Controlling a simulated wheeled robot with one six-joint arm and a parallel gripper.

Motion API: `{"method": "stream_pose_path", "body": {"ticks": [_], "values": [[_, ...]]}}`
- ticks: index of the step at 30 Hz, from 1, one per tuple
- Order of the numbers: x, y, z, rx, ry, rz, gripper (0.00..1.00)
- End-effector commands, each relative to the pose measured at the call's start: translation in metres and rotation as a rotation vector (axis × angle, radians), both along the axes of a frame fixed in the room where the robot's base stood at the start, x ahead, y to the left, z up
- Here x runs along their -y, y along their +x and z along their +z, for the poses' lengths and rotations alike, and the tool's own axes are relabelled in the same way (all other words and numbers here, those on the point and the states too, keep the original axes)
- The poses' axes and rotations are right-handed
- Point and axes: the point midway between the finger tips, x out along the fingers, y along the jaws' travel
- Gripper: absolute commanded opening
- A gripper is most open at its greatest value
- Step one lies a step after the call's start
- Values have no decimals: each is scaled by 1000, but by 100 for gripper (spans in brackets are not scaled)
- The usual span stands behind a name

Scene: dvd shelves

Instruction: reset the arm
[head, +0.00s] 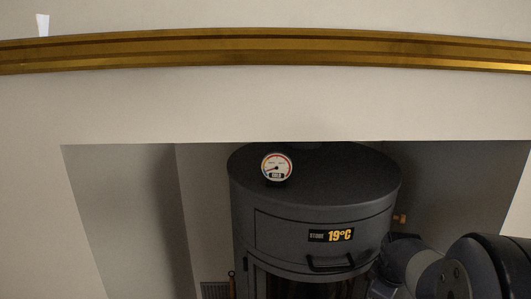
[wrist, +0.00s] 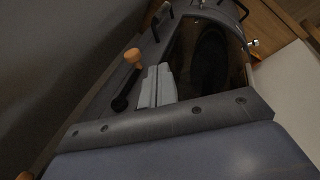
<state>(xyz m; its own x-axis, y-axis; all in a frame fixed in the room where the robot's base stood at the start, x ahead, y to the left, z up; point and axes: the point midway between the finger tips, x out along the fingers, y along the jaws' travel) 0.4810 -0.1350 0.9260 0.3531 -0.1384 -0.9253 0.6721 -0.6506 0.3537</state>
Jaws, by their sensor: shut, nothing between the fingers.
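My arm (head: 438,268) enters the head view at the lower right, in front of the stove's right side. My gripper is not clear in the head view. In the wrist view my gripper (wrist: 158,70) shows as two pale grey fingers side by side, shut and with nothing between them. The dark stove front with its glass (wrist: 208,58) lies beyond the fingers. Whether the fingers touch anything cannot be told.
A round dark stove (head: 315,195) stands in a pale alcove, with a dial gauge (head: 277,168) and a 19°C display (head: 331,236). A gold-brown mantel (head: 265,48) runs above. An orange knob (wrist: 132,56) on a black stem is left of my fingers.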

Motion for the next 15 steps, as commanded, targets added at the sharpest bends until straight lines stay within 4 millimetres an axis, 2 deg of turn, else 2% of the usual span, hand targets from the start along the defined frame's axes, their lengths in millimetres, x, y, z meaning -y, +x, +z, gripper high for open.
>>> {"method": "stream_pose_path", "body": {"ticks": [15], "values": [[0,1,-15,101,-98,2,0]]}}
